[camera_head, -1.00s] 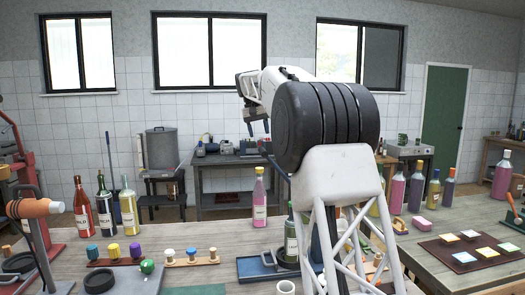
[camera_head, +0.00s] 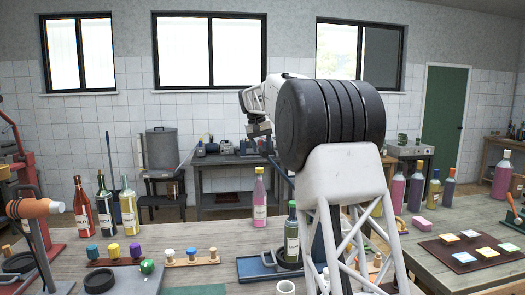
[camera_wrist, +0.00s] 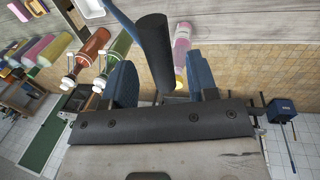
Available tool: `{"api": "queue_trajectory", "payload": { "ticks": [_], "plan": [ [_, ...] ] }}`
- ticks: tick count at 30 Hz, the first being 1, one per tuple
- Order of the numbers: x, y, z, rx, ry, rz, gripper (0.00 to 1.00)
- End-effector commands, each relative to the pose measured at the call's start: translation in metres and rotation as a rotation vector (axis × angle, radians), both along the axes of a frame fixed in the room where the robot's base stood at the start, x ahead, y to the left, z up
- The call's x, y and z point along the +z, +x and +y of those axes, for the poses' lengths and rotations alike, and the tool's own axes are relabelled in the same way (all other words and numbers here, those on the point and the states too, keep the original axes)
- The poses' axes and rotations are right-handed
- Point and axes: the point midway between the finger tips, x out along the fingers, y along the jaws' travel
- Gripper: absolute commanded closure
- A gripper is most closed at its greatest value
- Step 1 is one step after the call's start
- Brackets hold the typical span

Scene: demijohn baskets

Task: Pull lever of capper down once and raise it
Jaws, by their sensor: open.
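The capper has a blue base (camera_head: 252,268) at the table's front middle. A dark green bottle with a green cap (camera_head: 291,235) stands upright on it. The capper's column is largely hidden behind my arm. A thin dark-blue lever (camera_head: 279,170) slopes up and left from behind my arm. In the wrist view the lever's black cylindrical grip (camera_wrist: 154,45) runs between the two blue fingers of my gripper (camera_wrist: 163,75). The fingers are open, with visible gaps on both sides of the grip. In the head view my gripper (camera_head: 261,134) is just above the lever's raised end.
A pink bottle (camera_head: 259,200) stands behind the base. Red, dark and yellow bottles (camera_head: 104,205) stand at left. Racks of coloured stoppers (camera_head: 191,258) lie in front. A second table (camera_head: 460,225) is at right. The space above the middle table is mostly clear.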

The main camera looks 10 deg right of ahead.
Motion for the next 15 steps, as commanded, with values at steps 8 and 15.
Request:
{"api": "queue_trajectory", "payload": {
  "ticks": [8, 15],
  "plan": [
    [-0.015, 0.000, -0.003, 0.000, 0.000, 0.000, 0.47],
    [-0.016, 0.000, -0.003, 0.000, 0.000, 0.000, 0.47]
  ]
}}
